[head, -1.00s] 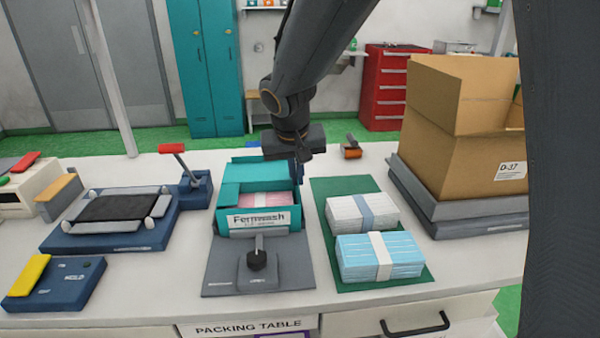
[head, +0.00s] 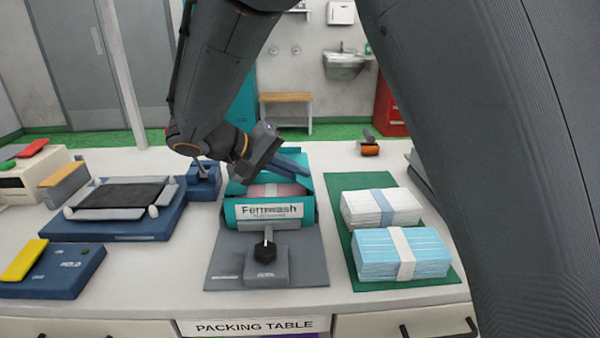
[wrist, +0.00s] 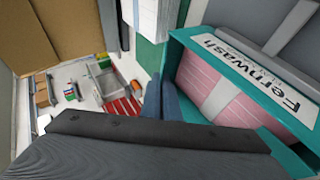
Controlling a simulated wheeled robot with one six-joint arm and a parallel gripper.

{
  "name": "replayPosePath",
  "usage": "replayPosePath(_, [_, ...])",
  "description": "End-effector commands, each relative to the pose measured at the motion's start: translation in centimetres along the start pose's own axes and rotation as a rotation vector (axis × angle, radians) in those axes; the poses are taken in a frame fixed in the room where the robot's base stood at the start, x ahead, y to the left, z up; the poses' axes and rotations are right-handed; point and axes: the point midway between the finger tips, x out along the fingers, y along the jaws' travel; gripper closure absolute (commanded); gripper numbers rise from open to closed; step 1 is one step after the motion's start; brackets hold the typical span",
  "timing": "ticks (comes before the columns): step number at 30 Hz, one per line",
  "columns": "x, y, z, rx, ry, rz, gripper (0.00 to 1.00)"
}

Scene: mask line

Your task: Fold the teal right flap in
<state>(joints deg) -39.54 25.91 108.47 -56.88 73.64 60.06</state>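The teal box (head: 226,212) labelled Fernwash stands open in the grey fixture, with pink masks (head: 271,190) inside under a pale band. Its right side and flap (head: 308,187) show as a narrow teal strip, partly behind my fingers; how far the flap is tilted is hard to tell. In the wrist view that side is the teal edge (wrist: 172,58) left of the masks (wrist: 212,88). My gripper (head: 304,160) reaches over the box from the left, its blue fingers close together, nothing between them. In the wrist view the fingertips (wrist: 161,86) are beside that teal edge; contact is unclear.
A green mat (head: 368,273) with white and blue mask stacks (head: 402,262) lies right of the box. The fixture's black knob (head: 265,252) is in front. A blue tray device (head: 125,215) stands left. A brown carton (wrist: 50,35) shows in the wrist view.

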Motion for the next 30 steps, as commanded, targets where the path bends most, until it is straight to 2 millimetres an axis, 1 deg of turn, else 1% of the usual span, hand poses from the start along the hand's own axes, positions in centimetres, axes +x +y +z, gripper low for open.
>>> replayPosePath(2, [0.07, -0.39, 0.03, -0.018, 0.000, 0.037, 1.00])
replayPosePath(9, [0.11, -0.63, 0.07, -0.048, -0.002, 0.110, 1.00])
replayPosePath(25, [0.10, -0.67, 0.11, -0.056, -0.003, 0.131, 1.00])
replayPosePath(26, [0.10, -0.66, 0.11, -0.056, -0.003, 0.131, 0.97])
replayPosePath(27, [0.10, -0.67, 0.11, -0.056, -0.003, 0.131, 0.90])
replayPosePath(29, [0.10, -0.66, 0.10, -0.056, -0.002, 0.131, 0.80])
replayPosePath(30, [0.09, -0.66, 0.09, -0.056, -0.002, 0.131, 0.79])
